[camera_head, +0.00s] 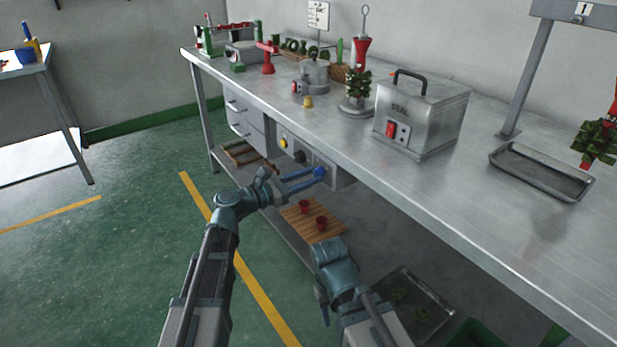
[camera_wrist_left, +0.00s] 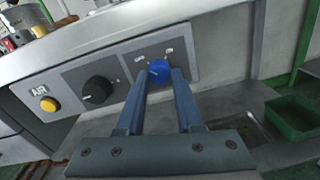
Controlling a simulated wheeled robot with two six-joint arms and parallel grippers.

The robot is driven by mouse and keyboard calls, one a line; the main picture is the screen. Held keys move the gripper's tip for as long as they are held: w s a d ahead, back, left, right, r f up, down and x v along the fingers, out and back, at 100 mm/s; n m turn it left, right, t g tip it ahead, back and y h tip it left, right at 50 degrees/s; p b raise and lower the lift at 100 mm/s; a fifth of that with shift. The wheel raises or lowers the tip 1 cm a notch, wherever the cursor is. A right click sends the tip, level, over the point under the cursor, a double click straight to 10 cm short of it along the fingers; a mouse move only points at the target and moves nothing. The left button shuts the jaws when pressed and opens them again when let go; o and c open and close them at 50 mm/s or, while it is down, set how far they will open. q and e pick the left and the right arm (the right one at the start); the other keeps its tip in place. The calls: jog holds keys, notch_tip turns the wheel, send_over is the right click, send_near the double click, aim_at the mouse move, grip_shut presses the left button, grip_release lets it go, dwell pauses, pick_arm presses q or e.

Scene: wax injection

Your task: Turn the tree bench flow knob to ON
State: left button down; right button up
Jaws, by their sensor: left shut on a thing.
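The blue flow knob (camera_head: 319,171) is on the control panel (camera_head: 312,158) under the bench's front edge. It also shows in the left wrist view (camera_wrist_left: 159,71), on a grey plate with small markings above it. My left gripper (camera_head: 310,176) reaches it from the left. In the left wrist view the left gripper's (camera_wrist_left: 160,76) two blue fingers are shut on the knob's sides. The knob's pointer cannot be made out. My right gripper (camera_head: 325,312) hangs low in front of the lower shelf, mostly hidden by its own wrist, so its jaws cannot be read.
Beside the blue knob are a black knob (camera_wrist_left: 98,90) and a yellow button (camera_wrist_left: 48,104) marked AIR. The steel bench top (camera_head: 330,125) above holds a steel box (camera_head: 425,115) and a tray (camera_head: 540,170).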

dwell(0.3)
pick_arm(q)
jog(key=m, duration=0.4)
jog(key=shift+m, duration=0.4)
jog(key=m+p, duration=0.1)
jog(key=m, duration=0.3)
jog(key=shift+m, duration=0.3)
jog(key=m, duration=0.4)
jog(key=shift+y, duration=0.4)
jog(key=shift+s+m, duration=0.1)
jog(key=shift+m, duration=1.8)
jog(key=c, duration=0.6)
grip_release()
jog(key=shift+o, duration=0.2)
jog(key=shift+r, duration=0.1)
